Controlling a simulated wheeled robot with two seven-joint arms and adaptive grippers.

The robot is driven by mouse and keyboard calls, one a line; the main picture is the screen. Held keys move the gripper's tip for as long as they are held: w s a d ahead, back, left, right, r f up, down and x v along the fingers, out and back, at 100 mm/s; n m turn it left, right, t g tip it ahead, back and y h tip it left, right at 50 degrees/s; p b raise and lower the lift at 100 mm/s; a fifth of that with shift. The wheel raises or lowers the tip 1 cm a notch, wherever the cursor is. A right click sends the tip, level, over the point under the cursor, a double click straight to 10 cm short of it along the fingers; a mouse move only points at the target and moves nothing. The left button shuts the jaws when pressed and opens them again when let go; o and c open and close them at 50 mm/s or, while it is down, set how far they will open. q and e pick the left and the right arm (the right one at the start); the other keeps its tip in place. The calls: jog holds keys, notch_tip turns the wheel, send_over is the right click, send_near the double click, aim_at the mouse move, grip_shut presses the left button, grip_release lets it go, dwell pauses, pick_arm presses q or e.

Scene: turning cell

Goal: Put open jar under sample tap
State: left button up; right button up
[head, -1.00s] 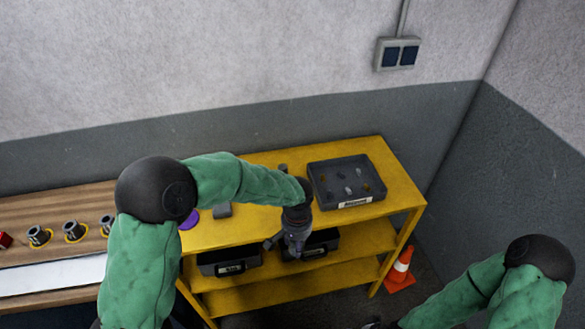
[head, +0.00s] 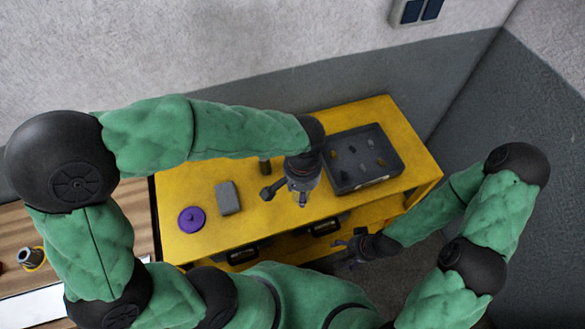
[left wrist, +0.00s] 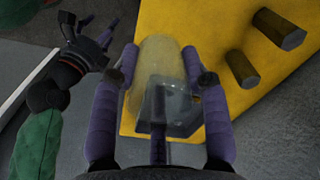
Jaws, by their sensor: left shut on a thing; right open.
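My left gripper (head: 300,197) appears over the yellow bench in the head view, pointing down. In the left wrist view its purple fingers are shut on a clear, see-through jar (left wrist: 160,72); the yellow surface shows through it. The jar is hard to make out in the head view, and I cannot tell whether its mouth is open. My right gripper (head: 345,243) is open and empty, low near the bench's front edge. It also shows in the left wrist view (left wrist: 88,32). I cannot identify a sample tap.
The yellow bench (head: 185,175) carries a purple disc (head: 191,219), a grey block (head: 228,198), a dark post (head: 265,166) and a dark tray (head: 393,172) of small parts. Black bins sit below. A wooden table (head: 15,300) stands at left. The bench's left rear is clear.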

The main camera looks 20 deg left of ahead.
pick_arm(q)
jog(key=w+a+f, duration=0.1)
jog(key=w+f, duration=0.1)
jog(key=w+a+f+b, duration=0.1)
jog(key=w+f, duration=0.1)
jog(key=w, duration=0.1)
jog(key=w+a+f, duration=0.2)
jog(key=w+f, duration=0.1)
jog(key=shift+w+a+f, duration=0.1)
jog(key=shift+w, duration=0.15)
jog(key=shift+w+a+f, duration=0.25)
jog(key=shift+w+f, duration=0.15)
jog(key=shift+f, duration=0.2)
jog(key=shift+w+f+b, duration=0.1)
jog(key=shift+f+b, duration=0.45)
jog(key=shift+f, duration=0.95)
jog(key=shift+f, duration=0.15)
jog(key=o, duration=1.1)
